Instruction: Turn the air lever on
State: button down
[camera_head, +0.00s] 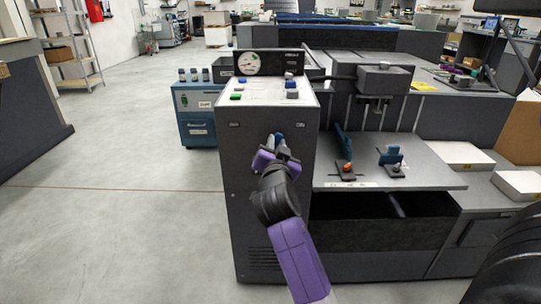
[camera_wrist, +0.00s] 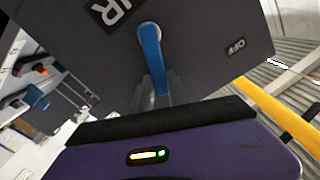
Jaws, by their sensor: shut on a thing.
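The air lever is a blue handle on the front of a dark grey cabinet (camera_head: 258,215); its top shows just above my gripper in the head view (camera_head: 278,137). In the wrist view the lever (camera_wrist: 151,45) runs from its rounded pivot end down between my fingers. My gripper (camera_head: 277,151), also in the wrist view (camera_wrist: 161,92), is shut on the lever's lower part. The lever's free end is hidden by the fingers. An OFF label (camera_wrist: 235,48) sits to the right of the lever in the wrist view. A larger, partly cut-off label (camera_wrist: 117,10) is to its upper left.
A pressure gauge (camera_head: 248,63) and several coloured buttons top the cabinet. On the right, a grey shelf (camera_head: 440,181) carries an orange knob (camera_head: 347,167) and a blue part (camera_head: 390,155). A blue unit (camera_head: 199,117) stands left of the cabinet. The floor at the left is open.

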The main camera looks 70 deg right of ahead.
jog(key=shift+s+d+f+m+b, duration=0.15)
jog(key=shift+s+f+m+b, duration=0.25)
jog(key=shift+m+b, duration=0.65)
jog(key=shift+s+d+f+m+b, duration=0.15)
jog(key=shift+s+f+m+b, duration=0.25)
jog(key=shift+m+b, duration=0.65)
jog(key=c, duration=1.3)
grip_release()
jog(key=shift+s+r, duration=0.1)
jog(key=shift+p+v, duration=0.4)
jog(key=shift+v, duration=3.45)
